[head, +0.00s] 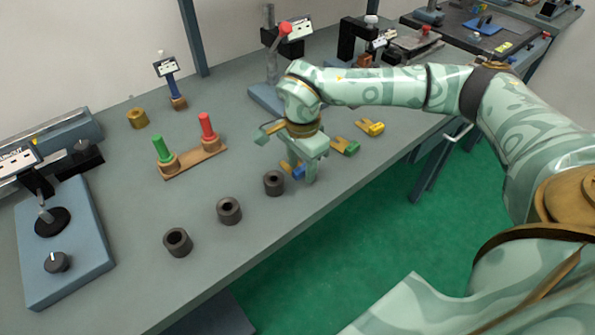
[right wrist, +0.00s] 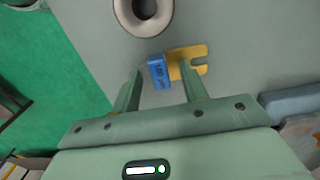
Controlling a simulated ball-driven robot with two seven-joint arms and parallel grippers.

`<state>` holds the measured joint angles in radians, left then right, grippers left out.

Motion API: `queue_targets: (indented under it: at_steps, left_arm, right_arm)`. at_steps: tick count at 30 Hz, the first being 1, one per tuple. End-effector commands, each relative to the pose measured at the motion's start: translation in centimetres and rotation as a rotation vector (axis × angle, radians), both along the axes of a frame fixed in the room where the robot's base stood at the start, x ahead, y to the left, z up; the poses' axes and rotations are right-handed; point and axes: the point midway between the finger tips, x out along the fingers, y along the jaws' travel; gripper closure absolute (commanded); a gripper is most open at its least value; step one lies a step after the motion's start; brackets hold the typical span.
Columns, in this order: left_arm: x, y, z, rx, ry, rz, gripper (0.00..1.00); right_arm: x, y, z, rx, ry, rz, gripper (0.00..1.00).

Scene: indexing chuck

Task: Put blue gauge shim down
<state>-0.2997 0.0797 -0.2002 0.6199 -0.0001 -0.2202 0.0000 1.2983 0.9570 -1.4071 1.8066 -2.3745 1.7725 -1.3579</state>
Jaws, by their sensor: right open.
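The blue gauge shim is a yellow forked plate with a blue labelled grip block. In the head view its blue block (head: 298,173) shows under my right gripper, partly hidden by it. In the right wrist view the blue block (right wrist: 159,72) is between and just beyond the fingertips, with the forked plate (right wrist: 190,62) reaching right. It appears to lie on the bench. My right gripper (head: 301,172) is open, pointing down over the shim; its fingers (right wrist: 161,80) show a gap on either side of the block. My left gripper is not in view.
A green shim (head: 345,147) and a yellow shim (head: 370,128) lie right of the gripper. A dark ring (head: 273,183) sits close on its left, with two more rings nearer the front edge. A wooden stand (head: 195,164) holds green and red plugs. Bench between these is clear.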

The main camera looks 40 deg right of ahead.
Motion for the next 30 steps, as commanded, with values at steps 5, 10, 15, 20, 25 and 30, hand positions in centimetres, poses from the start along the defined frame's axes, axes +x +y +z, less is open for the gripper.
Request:
queue_targets:
  at_steps: [5, 10, 15, 20, 25, 30]
  left_arm:
    - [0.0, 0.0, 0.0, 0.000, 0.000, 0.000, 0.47]
    - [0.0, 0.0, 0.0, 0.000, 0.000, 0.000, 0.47]
    - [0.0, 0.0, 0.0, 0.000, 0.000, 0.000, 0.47]
    - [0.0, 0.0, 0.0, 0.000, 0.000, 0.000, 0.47]
    - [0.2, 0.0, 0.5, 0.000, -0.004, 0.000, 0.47]
    - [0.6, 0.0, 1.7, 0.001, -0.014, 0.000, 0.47]
  right_arm:
    - [0.1, 0.0, -0.1, 0.000, -0.003, -0.001, 0.56]
    - [0.0, 0.0, -0.1, 0.000, -0.003, 0.000, 0.93]
    - [0.1, 0.0, -0.1, 0.000, -0.003, 0.000, 1.00]
    - [0.1, 0.0, 0.0, 0.000, -0.003, 0.000, 1.00]
    - [0.1, 0.0, 1.1, 0.000, -0.005, 0.000, 1.00]
    - [-0.3, 0.2, 4.2, 0.001, -0.008, 0.001, 1.00]
